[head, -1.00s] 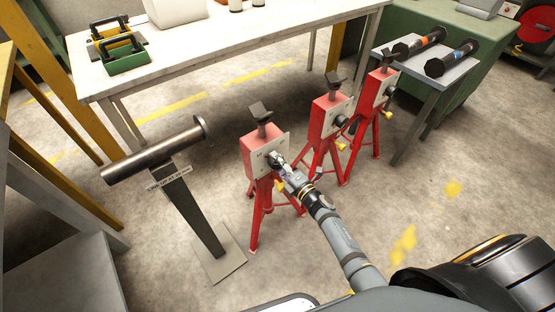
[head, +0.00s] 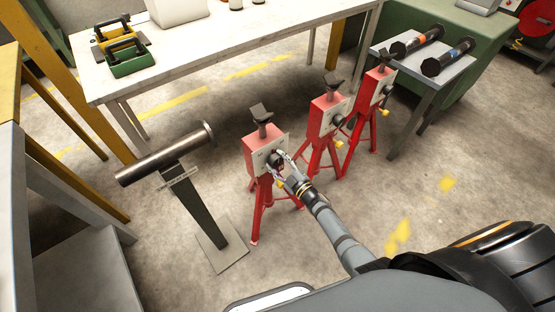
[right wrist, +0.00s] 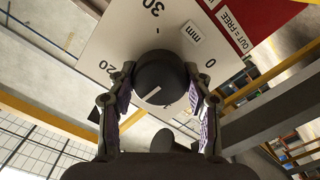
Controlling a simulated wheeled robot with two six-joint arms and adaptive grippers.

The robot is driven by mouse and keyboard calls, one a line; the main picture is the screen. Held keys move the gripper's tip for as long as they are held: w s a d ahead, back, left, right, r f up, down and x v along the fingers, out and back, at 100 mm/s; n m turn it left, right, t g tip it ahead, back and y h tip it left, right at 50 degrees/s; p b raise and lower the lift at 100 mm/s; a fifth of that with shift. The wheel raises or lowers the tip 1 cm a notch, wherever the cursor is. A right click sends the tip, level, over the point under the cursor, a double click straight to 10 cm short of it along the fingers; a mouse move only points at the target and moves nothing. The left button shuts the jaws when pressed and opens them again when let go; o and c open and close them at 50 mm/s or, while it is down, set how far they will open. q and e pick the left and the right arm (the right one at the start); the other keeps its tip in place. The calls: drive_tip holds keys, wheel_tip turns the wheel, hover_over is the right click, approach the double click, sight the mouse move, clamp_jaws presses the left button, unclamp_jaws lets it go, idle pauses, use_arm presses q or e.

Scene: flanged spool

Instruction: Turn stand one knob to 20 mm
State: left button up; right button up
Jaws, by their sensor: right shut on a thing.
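The nearest red tripod stand (head: 262,150) has a pale dial plate with a black knob (head: 275,155) on its front. My right gripper (head: 280,163) reaches it from the lower right. In the right wrist view the round black knob (right wrist: 160,78) sits between the two fingers of my right gripper (right wrist: 161,92), which are shut on its sides. The white plate (right wrist: 110,42) bears 30, 20, 0 and "mm". A short white line shows on the knob's face; I cannot tell which figure it indicates. My left gripper is not in view.
Two more red stands (head: 325,122) (head: 372,92) are close behind on the right. A metal cylinder (head: 165,155) rests on a grey post at left. A white table (head: 200,60) is behind, and a small table with two dark cylinders (head: 447,58) at right. Open floor lies in front.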

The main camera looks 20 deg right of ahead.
drive_tip(key=shift+m+p, duration=0.3)
drive_tip(key=shift+m, duration=0.7)
drive_tip(key=m+p, duration=0.1)
drive_tip(key=m, duration=0.3)
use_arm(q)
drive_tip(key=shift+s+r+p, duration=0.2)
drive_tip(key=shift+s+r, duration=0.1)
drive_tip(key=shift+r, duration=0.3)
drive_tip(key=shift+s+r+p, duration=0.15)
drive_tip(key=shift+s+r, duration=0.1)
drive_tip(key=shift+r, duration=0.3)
use_arm(e)
drive_tip(key=shift+m, duration=0.9)
drive_tip(key=shift+f, duration=0.1)
drive_tip(key=o, duration=1.2)
drive_tip(key=shift+c, duration=0.2)
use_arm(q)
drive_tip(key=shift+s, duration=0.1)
use_arm(e)
drive_tip(key=v, duration=1.2)
